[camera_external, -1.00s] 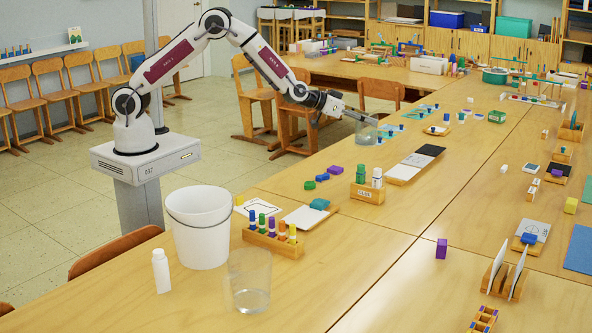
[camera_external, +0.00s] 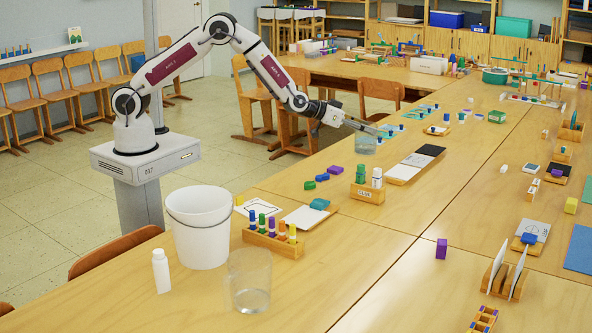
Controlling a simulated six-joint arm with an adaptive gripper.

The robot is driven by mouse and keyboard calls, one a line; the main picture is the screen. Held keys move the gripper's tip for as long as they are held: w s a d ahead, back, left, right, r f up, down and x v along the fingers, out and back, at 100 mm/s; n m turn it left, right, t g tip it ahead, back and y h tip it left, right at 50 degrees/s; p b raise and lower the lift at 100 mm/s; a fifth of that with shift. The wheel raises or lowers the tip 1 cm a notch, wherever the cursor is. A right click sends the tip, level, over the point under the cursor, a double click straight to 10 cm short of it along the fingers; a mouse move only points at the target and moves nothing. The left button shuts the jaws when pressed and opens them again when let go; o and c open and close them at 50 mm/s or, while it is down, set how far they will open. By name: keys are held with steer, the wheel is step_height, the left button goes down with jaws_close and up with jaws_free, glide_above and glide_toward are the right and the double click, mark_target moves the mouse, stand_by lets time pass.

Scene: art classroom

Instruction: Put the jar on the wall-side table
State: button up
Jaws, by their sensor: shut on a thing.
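A clear glass jar (camera_external: 365,145) with a pale bluish bottom is at the tips of my gripper (camera_external: 372,129), over the long wooden table (camera_external: 345,185) near its left edge. My gripper reaches in from the left, its fingers long and thin, and is shut on the jar's upper part. The jar looks upright. I cannot tell whether its base touches the table. A second clear container (camera_external: 249,282) stands at the front of the table, well away from my gripper.
Blue-green cards with small pieces (camera_external: 390,130) lie just beyond the jar. A glue holder (camera_external: 367,190) and black and white boards (camera_external: 415,164) are nearer. A white bucket (camera_external: 199,230) stands in front. Another table (camera_external: 365,72) is at the back, with chairs (camera_external: 381,95) before it.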

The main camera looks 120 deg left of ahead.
mark_target(360, 152)
steer(key=shift+f, duration=3.05)
steer(key=shift+f, duration=1.85)
steer(key=shift+f, duration=0.15)
steer(key=o, duration=1.6)
steer(key=shift+o, duration=0.2)
steer(key=shift+v, duration=0.9)
steer(key=v, duration=1)
